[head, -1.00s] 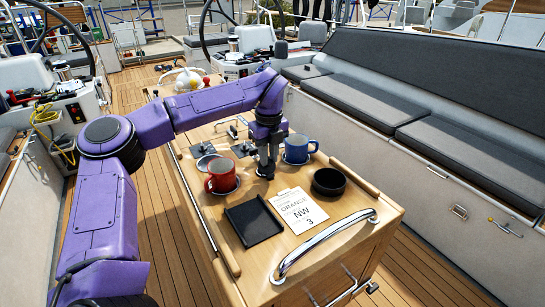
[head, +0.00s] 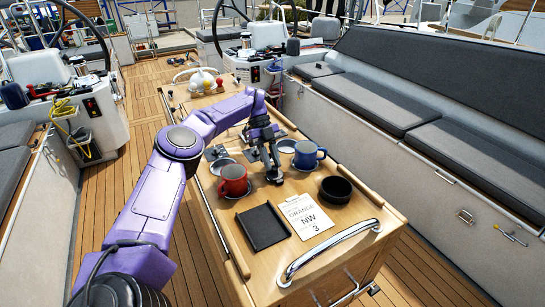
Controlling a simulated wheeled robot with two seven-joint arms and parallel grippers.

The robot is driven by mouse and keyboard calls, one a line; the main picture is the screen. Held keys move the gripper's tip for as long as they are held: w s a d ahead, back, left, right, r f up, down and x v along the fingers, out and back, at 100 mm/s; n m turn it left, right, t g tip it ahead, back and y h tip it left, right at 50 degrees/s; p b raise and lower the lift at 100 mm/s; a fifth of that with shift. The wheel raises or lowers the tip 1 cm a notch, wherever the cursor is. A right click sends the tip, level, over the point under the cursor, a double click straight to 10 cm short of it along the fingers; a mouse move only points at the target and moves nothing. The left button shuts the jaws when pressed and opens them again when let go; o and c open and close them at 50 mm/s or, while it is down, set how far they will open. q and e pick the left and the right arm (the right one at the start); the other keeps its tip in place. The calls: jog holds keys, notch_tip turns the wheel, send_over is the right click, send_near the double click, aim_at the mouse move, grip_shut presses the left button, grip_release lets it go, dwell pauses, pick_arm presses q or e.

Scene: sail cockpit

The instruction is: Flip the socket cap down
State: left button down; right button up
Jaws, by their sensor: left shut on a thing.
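My left gripper (head: 273,175) reaches down to the table top between the red mug and the blue mug. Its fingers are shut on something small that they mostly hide. I cannot clearly make out the socket cap or whether it is up or down. Round silver pieces lie on the table: one (head: 222,166) behind the red mug and one (head: 287,146) behind the blue mug. A small metal fitting (head: 215,153) sits left of my wrist. My right gripper is out of view.
The wooden table (head: 285,226) carries a red mug (head: 233,180), a blue mug (head: 306,155), a black bowl (head: 335,190), a black tray (head: 263,227) and a card (head: 307,216). A chrome rail (head: 330,250) edges its front. Cushioned seating (head: 430,140) is at right.

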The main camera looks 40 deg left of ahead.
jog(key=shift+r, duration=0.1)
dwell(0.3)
pick_arm(q)
jog(key=c, duration=1)
grip_release()
jog(key=shift+a, duration=0.1)
